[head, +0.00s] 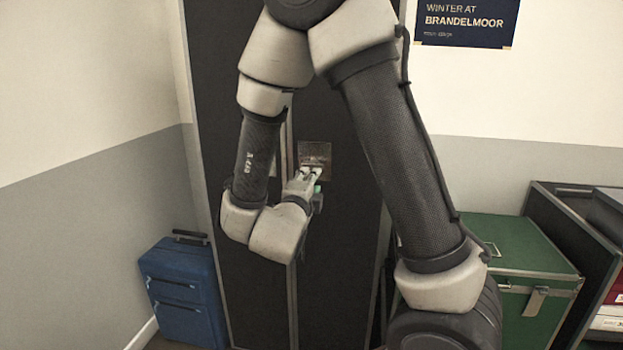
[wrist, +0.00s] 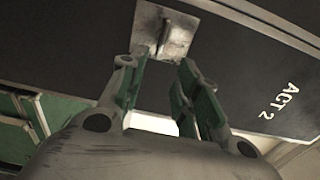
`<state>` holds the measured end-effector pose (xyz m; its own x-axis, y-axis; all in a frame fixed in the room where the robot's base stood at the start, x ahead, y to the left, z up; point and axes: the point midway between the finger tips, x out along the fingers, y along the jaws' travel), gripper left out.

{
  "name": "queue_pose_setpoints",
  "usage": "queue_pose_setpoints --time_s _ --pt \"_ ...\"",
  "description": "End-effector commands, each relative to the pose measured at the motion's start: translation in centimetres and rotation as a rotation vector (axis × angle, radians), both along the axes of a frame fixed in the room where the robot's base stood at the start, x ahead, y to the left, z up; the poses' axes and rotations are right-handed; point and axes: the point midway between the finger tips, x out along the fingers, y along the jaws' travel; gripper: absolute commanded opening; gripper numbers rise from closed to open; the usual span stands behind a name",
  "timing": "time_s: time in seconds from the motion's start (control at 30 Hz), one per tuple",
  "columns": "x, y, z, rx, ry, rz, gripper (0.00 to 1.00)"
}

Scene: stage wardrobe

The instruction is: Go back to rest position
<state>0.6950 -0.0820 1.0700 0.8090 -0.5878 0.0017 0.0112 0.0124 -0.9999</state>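My gripper (head: 312,172) is in front of a tall dark wardrobe (head: 340,245), close to a worn metal plate (head: 316,152) on its right door. In the wrist view my gripper (wrist: 164,62) shows two green-padded fingers standing apart with nothing held between them. The metal plate (wrist: 178,34) there lies just beyond the fingertips, with a small upright piece on it; I cannot tell whether a finger touches it. The dark panel around it carries the lettering "ACT 2". My arm hides much of the wardrobe front in the head view.
A blue suitcase (head: 184,290) stands on the floor left of the wardrobe. A green trunk (head: 520,250) and a dark open shelf or case (head: 575,235) stand at the right. A blue poster (head: 463,22) hangs on the wall behind.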

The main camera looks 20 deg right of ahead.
Motion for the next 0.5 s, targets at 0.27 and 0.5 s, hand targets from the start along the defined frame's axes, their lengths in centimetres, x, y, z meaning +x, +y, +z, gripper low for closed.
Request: queue_pose_setpoints --time_s 0.27,0.5 --pt "-0.06 0.04 0.01 0.0 0.0 0.0 0.32" --pt "-0.03 0.05 -0.03 -0.019 0.015 0.001 0.32"
